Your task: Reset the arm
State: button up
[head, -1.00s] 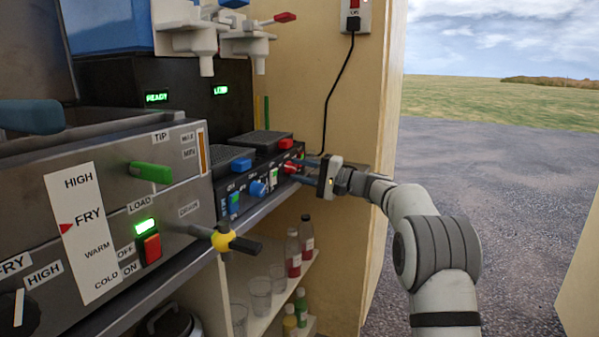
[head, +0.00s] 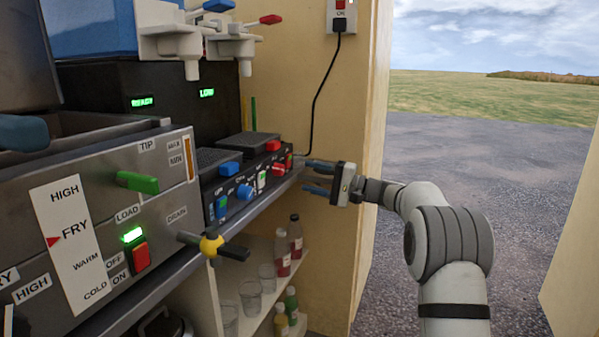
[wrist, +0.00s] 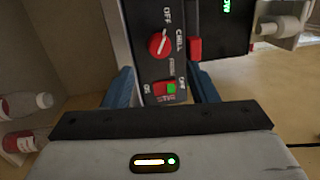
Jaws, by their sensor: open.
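My gripper (head: 318,178) is open and empty in the head view, its blue fingers pointing left toward the right end of a black control panel (head: 246,185). A gap shows between the fingers and the panel. In the wrist view my gripper (wrist: 163,90) has its two blue fingers spread wide.
A steel fryer (head: 90,215) with a green lever (head: 138,182) and a yellow-black drain handle (head: 211,245) fills the left. Bottles (head: 295,238) and clear cups (head: 251,297) stand on the shelf below. A black cable (head: 318,95) hangs on the wall. Open ground lies to the right.

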jog(key=shift+s+d, duration=0.15)
jog(key=shift+d, duration=0.3)
